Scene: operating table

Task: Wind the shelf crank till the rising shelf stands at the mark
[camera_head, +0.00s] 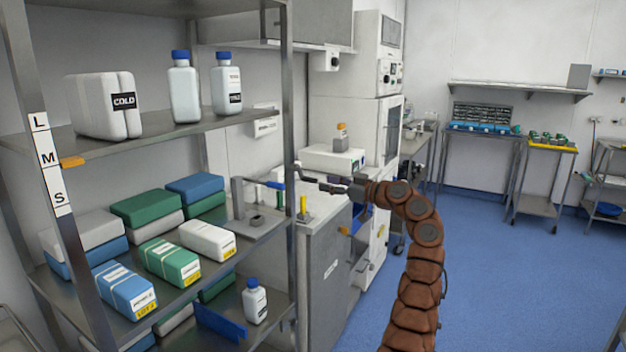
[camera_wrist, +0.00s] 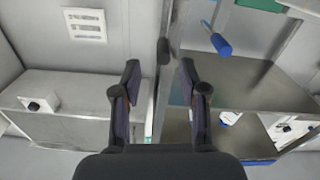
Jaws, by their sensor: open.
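The crank shows at the rack's right side as a grey upright (camera_head: 238,198) with a blue handle (camera_head: 275,185) pointing right. The blue handle is also in the wrist view (camera_wrist: 221,45), up and right of the fingers. My gripper (camera_head: 308,177) is open and empty, just right of the handle and apart from it. Its two fingers also show in the wrist view (camera_wrist: 160,72), with a rack post beyond the gap. A label strip (camera_head: 50,163) reading L, M, S is on the left front post. An orange tab (camera_head: 72,162) stands beside the M. Which shelf rises is unclear.
The upper shelf (camera_head: 150,128) carries a COLD pack (camera_head: 105,105) and two blue-capped bottles (camera_head: 184,92). Wrapped packs (camera_head: 172,262) fill the lower left shelf. The rack's right front post (camera_head: 287,110) stands near my gripper. A grey cabinet (camera_head: 325,270) is close. Blue floor (camera_head: 500,270) is open at right.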

